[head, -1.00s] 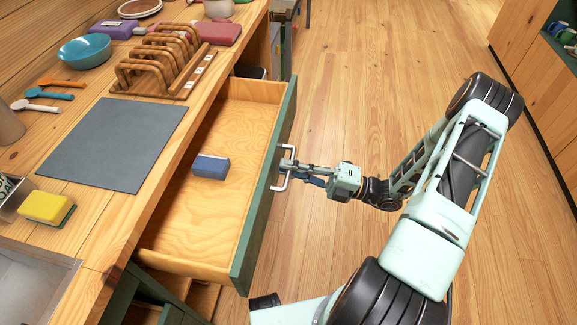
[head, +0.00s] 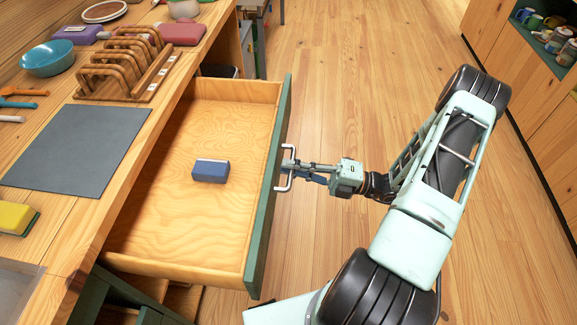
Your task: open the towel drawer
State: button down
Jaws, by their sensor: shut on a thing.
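The drawer (head: 150,262) stands pulled well out from under the wooden counter, with its pale wooden inside showing. Its green front (head: 270,200) faces right. A small blue block-like item with a pale top edge (head: 210,171) lies on the drawer floor; I cannot tell what it is. No towel shows in the drawer. My gripper (head: 291,166) is at the metal handle (head: 286,184) on the outer side of the front, shut on its bar. The exact finger contact is small in the picture.
On the counter (head: 60,222) are a grey mat (head: 78,148), a wooden rack (head: 125,65), a blue bowl (head: 48,58) and a yellow sponge (head: 15,217). A shelf unit with mugs (head: 545,35) stands at far right. The wooden floor (head: 370,75) between is clear.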

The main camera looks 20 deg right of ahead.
dwell(0.3)
jog(key=c, duration=2.3)
grip_release()
jog(key=shift+d, duration=0.1)
jog(key=v, duration=1.2)
jog(key=shift+s, duration=0.1)
